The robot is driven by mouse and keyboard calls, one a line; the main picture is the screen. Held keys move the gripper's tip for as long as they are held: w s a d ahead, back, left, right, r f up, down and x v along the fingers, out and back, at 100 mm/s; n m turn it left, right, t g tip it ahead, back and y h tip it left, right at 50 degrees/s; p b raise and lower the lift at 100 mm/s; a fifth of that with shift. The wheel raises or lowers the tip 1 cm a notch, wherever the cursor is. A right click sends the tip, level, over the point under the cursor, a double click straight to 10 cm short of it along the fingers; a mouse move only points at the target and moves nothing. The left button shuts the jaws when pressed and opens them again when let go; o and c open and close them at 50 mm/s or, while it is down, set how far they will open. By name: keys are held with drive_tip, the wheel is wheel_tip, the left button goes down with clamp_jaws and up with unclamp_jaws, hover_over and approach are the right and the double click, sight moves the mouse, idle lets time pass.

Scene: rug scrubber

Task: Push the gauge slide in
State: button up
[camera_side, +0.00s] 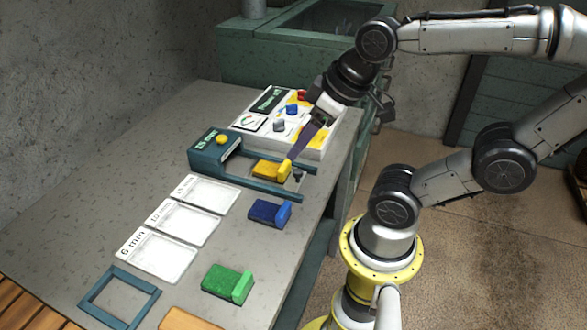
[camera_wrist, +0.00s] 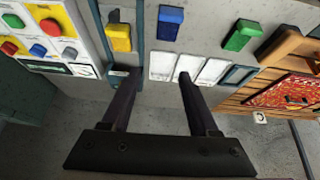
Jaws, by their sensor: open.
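The gauge is a teal frame with a box (camera_side: 215,150) at its left end, labelled with a 15 and topped by a yellow knob. The yellow slide (camera_side: 268,168) lies between the frame's rails toward the right end, apart from the box, with a raised tab on its right. It also shows in the wrist view (camera_wrist: 118,36). The left finger partly covers the gauge box.
A blue block (camera_side: 268,212) and a green block (camera_side: 226,281) lie toward the front. White labelled trays (camera_side: 160,256) and an empty teal frame (camera_side: 118,297) are to their left. A control panel (camera_side: 282,125) with coloured knobs stands behind the gauge. The table's left side is clear.

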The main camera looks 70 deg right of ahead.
sight(298, 171)
drive_tip(key=d+f+m+g+h, duration=0.1)
drive_tip(key=d+f+m, duration=0.1)
drive_tip(key=d+m, duration=0.15)
drive_tip(key=d+f+m+g, duration=0.1)
drive_tip(key=d+f+m, duration=0.15)
drive_tip(key=d, duration=0.25)
drive_tip(key=shift+n+h, duration=0.3)
drive_tip(key=shift+n, duration=0.3)
drive_tip(key=x, duration=1.3)
drive_tip(key=shift+w+d+f, duration=0.1)
drive_tip(key=shift+f, duration=0.15)
clamp_jaws()
